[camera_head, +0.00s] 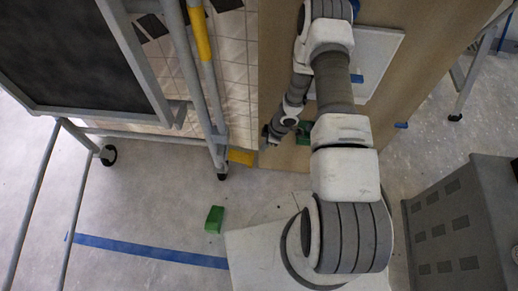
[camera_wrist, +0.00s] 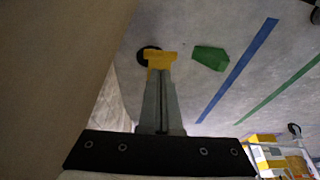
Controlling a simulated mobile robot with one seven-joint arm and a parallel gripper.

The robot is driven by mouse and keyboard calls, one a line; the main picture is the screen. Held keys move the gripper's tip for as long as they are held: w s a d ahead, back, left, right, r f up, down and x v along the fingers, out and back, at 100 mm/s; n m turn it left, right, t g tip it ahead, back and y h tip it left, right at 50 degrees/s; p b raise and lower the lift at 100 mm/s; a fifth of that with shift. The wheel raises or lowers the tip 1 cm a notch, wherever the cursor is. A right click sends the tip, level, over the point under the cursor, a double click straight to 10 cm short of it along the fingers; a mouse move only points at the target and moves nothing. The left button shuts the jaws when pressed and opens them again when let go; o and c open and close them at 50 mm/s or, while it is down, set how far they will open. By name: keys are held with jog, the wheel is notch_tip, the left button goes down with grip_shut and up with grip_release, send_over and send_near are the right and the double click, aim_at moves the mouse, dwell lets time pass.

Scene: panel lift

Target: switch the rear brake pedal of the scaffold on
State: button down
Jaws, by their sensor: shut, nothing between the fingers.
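The scaffold is a grey metal frame (camera_head: 187,75) at the left of the head view, on black caster wheels. A yellow brake pedal (camera_head: 241,157) shows low beside the scaffold's right leg. In the wrist view the yellow pedal (camera_wrist: 160,58) lies just past my fingertips, beside a black wheel (camera_wrist: 146,53). My gripper (camera_wrist: 160,75) is shut and empty, its grey fingers pointing at the pedal. I cannot tell whether they touch. In the head view my gripper (camera_head: 266,133) is small and dark, above and right of the pedal. Whether the pedal is up or down is unclear.
A tan panel (camera_head: 277,70) stands close beside my arm. A green block (camera_head: 214,219) lies on the floor near a blue tape line (camera_head: 150,250). A grey vented cabinet (camera_head: 455,225) stands at the lower right. Open floor lies left of my base.

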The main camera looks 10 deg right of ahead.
jog(key=p+v, duration=0.2)
jog(key=v, duration=0.5)
jog(key=shift+r, duration=0.2)
jog(key=shift+s, duration=0.1)
